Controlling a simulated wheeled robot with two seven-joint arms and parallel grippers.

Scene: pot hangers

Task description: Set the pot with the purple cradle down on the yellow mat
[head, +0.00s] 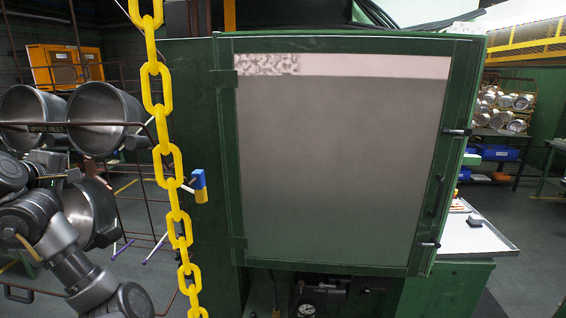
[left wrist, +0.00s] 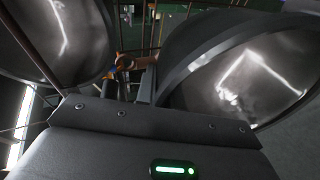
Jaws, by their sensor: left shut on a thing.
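Two silver pots, a left one (head: 30,115) and a right one (head: 100,118), sit in a dark rack at the left of the head view. A third pot (head: 90,212) is lower, beside my left arm. My left gripper (head: 72,174) is just above this lower pot, its fingers small and partly hidden. In the left wrist view, a large pot (left wrist: 245,85) is close at the right and another pot (left wrist: 55,35) is at the upper left. My left gripper is shut, apparently on the lower pot; the grip is unclear.
A yellow chain (head: 167,155) hangs in front of the rack, right of my left arm. A green cabinet (head: 225,150) with a grey window fills the middle. A white-topped table (head: 470,235) stands at the right.

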